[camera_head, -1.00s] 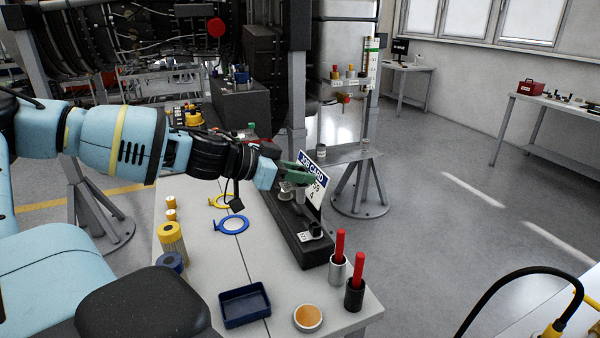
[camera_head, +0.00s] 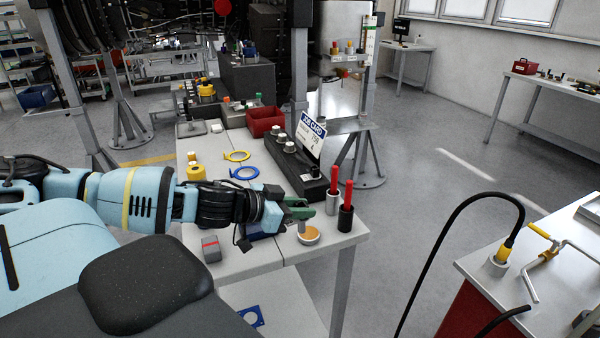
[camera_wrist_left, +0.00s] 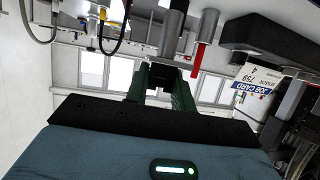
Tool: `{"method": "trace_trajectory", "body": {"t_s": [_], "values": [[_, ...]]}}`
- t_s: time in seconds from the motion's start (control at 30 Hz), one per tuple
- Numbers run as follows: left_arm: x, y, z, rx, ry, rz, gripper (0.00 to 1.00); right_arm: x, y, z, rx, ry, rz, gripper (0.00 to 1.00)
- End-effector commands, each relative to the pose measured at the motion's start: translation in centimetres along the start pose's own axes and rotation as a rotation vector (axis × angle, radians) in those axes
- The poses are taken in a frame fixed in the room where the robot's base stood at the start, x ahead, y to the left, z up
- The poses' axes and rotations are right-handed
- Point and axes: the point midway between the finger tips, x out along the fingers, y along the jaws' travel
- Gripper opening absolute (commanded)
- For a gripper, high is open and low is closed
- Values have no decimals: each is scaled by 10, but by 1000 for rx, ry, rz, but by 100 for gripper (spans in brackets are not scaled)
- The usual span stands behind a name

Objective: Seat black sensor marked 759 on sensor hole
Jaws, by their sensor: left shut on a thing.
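My left gripper (camera_head: 300,212), with green fingers, is low over the near end of the white workbench, just above the orange-topped dish (camera_head: 310,237). It is shut on a sensor, whose black body (camera_wrist_left: 164,76) shows between the fingers in the left wrist view. A grey stem (camera_head: 302,228) hangs below the fingers. No number is readable on it. The black rack (camera_head: 312,188) behind the gripper still holds several sensors. I cannot make out a sensor hole. My right gripper is not in view.
Two red-handled tools stand in a silver cup (camera_head: 332,203) and a black cup (camera_head: 346,218), close right of the gripper. A table with a hose (camera_head: 436,205) stands right.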

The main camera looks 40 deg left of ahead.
Motion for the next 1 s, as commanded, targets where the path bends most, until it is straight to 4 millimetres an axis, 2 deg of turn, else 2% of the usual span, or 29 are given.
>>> {"method": "trace_trajectory", "body": {"t_s": [0.03,0.2,0.43,0.7,0.83,1.0], "values": [[5,11,14,-16,4,-6,1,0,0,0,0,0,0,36],[18,45,53,-30,3,-48,1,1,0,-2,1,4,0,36],[28,94,87,-59,9,-122,1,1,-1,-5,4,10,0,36],[30,144,106,-104,13,-234,1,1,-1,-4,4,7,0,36],[28,161,109,-125,9,-286,1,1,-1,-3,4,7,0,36],[25,174,110,-142,1,-334,1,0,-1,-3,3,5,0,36]]}}
